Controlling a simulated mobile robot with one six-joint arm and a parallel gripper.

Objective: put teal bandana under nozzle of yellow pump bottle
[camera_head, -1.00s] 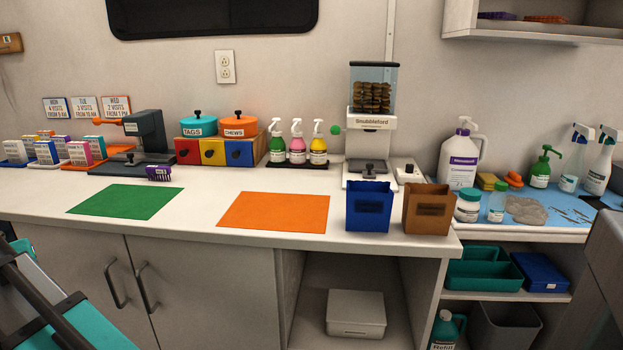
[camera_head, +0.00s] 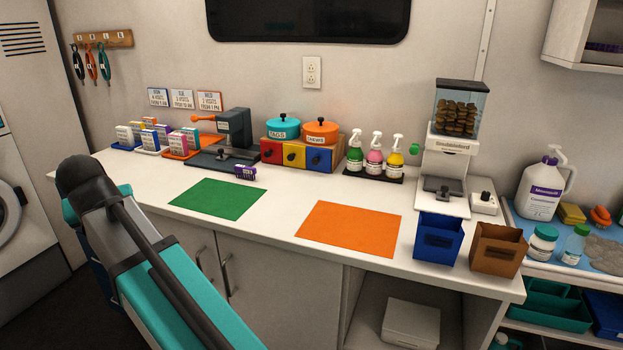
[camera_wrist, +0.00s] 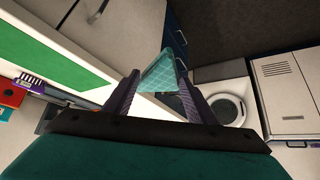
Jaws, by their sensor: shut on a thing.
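The teal bandana (camera_wrist: 160,70), with a pale grid pattern, is between the fingers of my gripper (camera_wrist: 158,78) in the wrist view. My gripper is shut on it and holds it out beyond the counter's edge, with the floor and a washer behind. The yellow pump bottle (camera_head: 394,158) stands upright in the head view, at the right end of a row with a pink and a green bottle on a dark tray (camera_head: 372,176). Its white nozzle (camera_head: 398,140) is at the top. My gripper is out of the head view.
A green mat (camera_head: 217,199) and an orange mat (camera_head: 348,229) lie on the white counter. A blue bin (camera_head: 438,240) and a brown bin (camera_head: 497,250) stand at the front right. A treat dispenser (camera_head: 455,145) stands right of the bottles. Bare counter lies before the bottle tray.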

